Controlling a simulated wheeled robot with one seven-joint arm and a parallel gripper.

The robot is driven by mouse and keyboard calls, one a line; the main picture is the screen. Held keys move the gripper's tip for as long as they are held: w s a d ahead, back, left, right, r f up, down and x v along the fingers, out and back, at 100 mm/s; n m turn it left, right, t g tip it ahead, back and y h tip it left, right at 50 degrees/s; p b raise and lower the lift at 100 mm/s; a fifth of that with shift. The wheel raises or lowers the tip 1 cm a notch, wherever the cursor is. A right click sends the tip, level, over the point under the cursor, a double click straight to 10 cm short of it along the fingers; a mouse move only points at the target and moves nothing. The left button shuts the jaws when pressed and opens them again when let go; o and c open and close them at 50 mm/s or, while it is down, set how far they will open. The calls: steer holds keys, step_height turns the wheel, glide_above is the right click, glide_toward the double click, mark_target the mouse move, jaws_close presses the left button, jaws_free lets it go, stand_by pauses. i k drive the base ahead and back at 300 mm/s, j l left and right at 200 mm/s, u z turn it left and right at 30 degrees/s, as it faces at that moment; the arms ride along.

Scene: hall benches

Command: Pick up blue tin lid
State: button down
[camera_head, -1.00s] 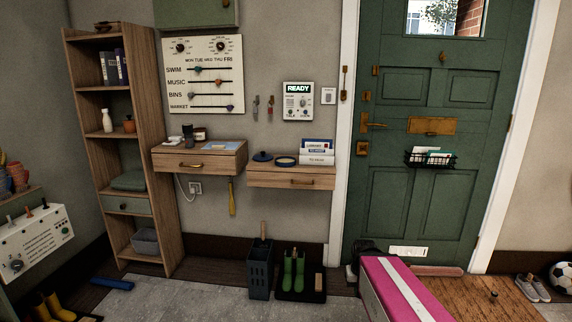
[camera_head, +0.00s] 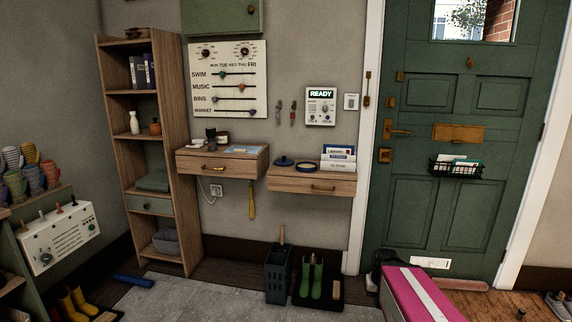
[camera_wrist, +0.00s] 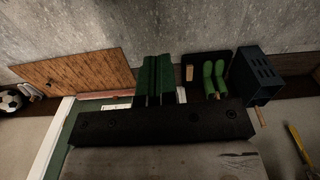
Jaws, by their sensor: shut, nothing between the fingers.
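The blue tin lid (camera_head: 284,161), round and dark blue with a small knob, lies on top of the right-hand wooden wall drawer (camera_head: 318,188). A round, low dish-like tin (camera_head: 306,167) with a blue rim sits just right of it. My gripper (camera_wrist: 160,62) shows only in the wrist view, with its fingers together and nothing held. It is well away from the lid, which is not in the wrist view.
The left wall drawer (camera_head: 222,165) holds small items. Below are a dark blue bin (camera_head: 277,278) and green boots (camera_head: 312,280).

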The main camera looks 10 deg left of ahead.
mark_target(284, 161)
steer(key=i+j, duration=0.1)
steer(key=j, duration=0.35)
steer(key=i+j, duration=0.1)
steer(key=j, duration=0.35)
steer(key=i+j, duration=0.1)
steer(key=j, duration=0.3)
steer(key=i+j, duration=0.1)
steer(key=j, duration=0.35)
steer(key=z, duration=0.05)
